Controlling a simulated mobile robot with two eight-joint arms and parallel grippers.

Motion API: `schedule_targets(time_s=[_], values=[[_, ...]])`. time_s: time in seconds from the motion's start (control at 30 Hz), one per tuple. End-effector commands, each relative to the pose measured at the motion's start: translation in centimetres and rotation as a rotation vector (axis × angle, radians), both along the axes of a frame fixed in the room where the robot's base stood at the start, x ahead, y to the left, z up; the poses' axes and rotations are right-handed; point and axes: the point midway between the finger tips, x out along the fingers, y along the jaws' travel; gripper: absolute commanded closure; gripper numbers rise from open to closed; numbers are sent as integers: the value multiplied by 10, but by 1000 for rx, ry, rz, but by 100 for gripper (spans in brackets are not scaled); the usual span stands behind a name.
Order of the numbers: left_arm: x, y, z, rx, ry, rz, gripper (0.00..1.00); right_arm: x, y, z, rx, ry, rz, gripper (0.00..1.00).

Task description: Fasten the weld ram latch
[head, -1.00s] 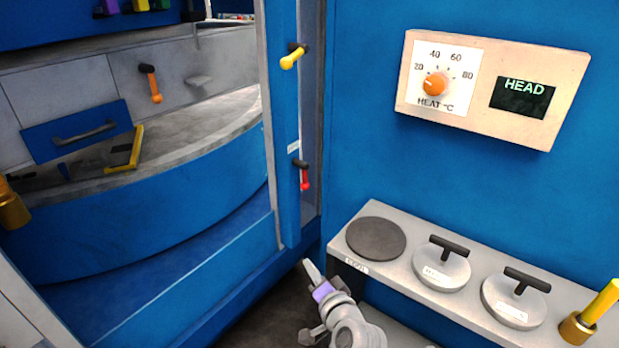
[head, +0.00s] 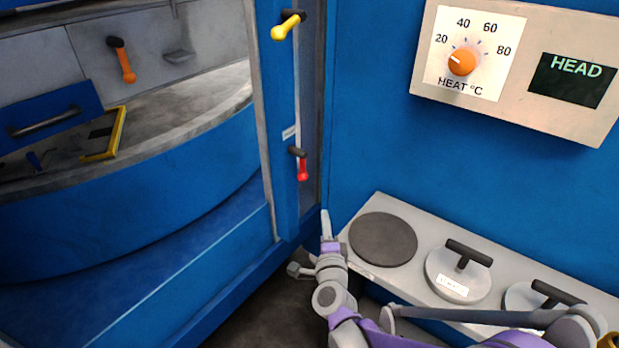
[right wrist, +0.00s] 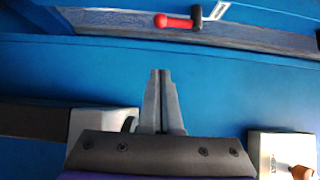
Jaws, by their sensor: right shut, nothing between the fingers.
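A red-handled lever (head: 302,170) with a dark pivot hangs down on the blue post (head: 283,95), beside a small white label. It also shows at the top of the right wrist view (right wrist: 173,21). A yellow-handled lever (head: 285,27) higher on the post slants down to the left. An orange-handled lever (head: 126,66) hangs down on the grey panel at left. I cannot read which one is the weld ram latch. My right gripper (head: 325,214) is shut and empty, below and right of the red lever, apart from it. My left gripper is not in view.
A grey shelf (head: 345,238) with a dark disc (head: 383,239) and black-handled lids (head: 456,272) stands to the right. A heat dial box (head: 515,70) hangs above it. A yellow frame (head: 104,136) lies on the curved counter at left. The air before the post is free.

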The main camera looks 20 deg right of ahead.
Motion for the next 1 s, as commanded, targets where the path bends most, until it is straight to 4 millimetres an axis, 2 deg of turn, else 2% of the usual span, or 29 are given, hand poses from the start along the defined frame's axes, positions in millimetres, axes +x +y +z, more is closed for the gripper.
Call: schedule_targets(time_s=[0.17, 0.27, 1.0], values=[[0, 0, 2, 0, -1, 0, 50, 18, -4, 1, -1, 0, 0, 100], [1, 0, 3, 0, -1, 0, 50, 37, -8, 0, -1, 0, 0, 100], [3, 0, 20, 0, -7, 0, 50, 195, -42, 1, -3, 1, 0, 100]])
